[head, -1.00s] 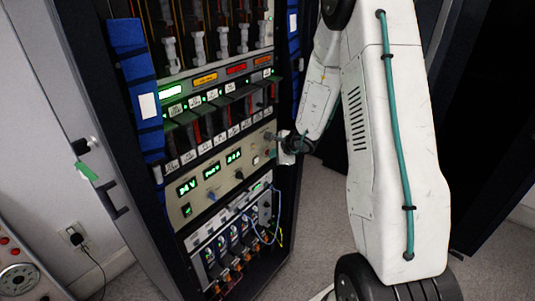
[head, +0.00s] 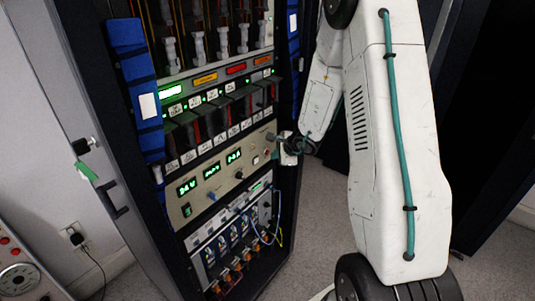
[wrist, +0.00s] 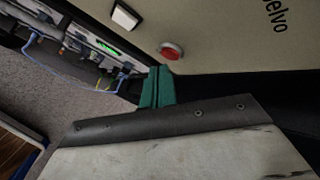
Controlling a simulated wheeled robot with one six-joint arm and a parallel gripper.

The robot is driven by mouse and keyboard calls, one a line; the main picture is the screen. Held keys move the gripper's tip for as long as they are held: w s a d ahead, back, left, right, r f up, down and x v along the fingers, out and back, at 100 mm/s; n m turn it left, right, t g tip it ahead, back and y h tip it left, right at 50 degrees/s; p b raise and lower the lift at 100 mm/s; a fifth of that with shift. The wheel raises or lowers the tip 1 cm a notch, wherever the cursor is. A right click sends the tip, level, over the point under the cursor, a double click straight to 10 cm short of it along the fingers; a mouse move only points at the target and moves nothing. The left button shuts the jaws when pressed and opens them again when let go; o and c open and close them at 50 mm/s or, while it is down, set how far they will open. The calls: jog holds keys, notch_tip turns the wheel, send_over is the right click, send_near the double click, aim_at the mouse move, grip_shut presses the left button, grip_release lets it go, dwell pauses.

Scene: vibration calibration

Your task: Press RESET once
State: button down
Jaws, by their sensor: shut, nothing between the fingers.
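The beige instrument panel (head: 208,180) with green number displays is in the rack in the head view. In the wrist view, a round red button (wrist: 171,51) in a pale ring sits on this beige face, and a white square button (wrist: 125,16) is to its upper left. I see no readable RESET label. My gripper (wrist: 157,88) shows as two green fingers pressed together, empty, with their tips just below the red button in the picture. Whether they touch the panel I cannot tell. In the head view my gripper (head: 274,138) is at the panel's right end, its fingertips hard to make out.
Below the panel is a unit with blue and yellow cables (head: 262,228), also in the wrist view (wrist: 40,50). Above are rows of labelled modules (head: 215,130). A blue padded strip (head: 292,50) runs along the rack's right edge. Grey floor (head: 325,205) lies clear right of the rack.

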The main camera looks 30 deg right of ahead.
jog(key=shift+s, duration=0.2)
jog(key=s, duration=0.1)
jog(key=s+d, duration=0.1)
jog(key=s, duration=0.2)
jog(key=shift+s+d, duration=0.3)
jog(key=shift+d, duration=0.1)
dwell(0.8)
